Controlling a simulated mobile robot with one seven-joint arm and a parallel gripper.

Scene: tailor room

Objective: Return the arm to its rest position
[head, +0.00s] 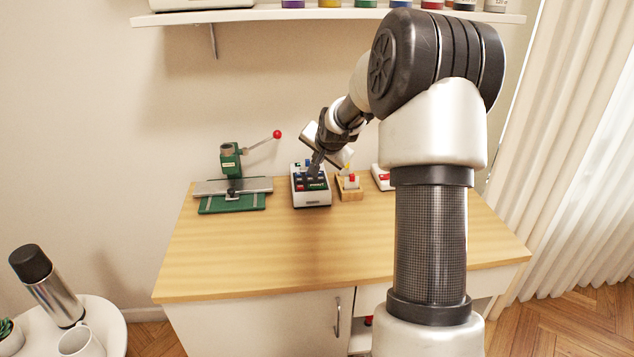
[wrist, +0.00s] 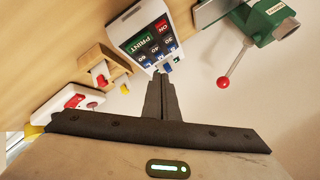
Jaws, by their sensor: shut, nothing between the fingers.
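My arm reaches from the right over the wooden table (head: 270,255) in the head view. My gripper (head: 314,178) is at the white device (head: 312,200) with coloured buttons near the table's back. In the wrist view my gripper (wrist: 162,78) is shut and empty, its fingers together. They point toward the device's button panel (wrist: 150,42), which has a green "PRINT" key and a red "ON" key. I cannot tell whether the fingertips touch the device.
A green press (head: 231,160) with a red-knobbed lever stands left of the device. A small wooden holder (head: 350,192) and a red-and-white object (head: 382,177) stand right of it. A shelf (head: 330,13) hangs above. The table's front is clear.

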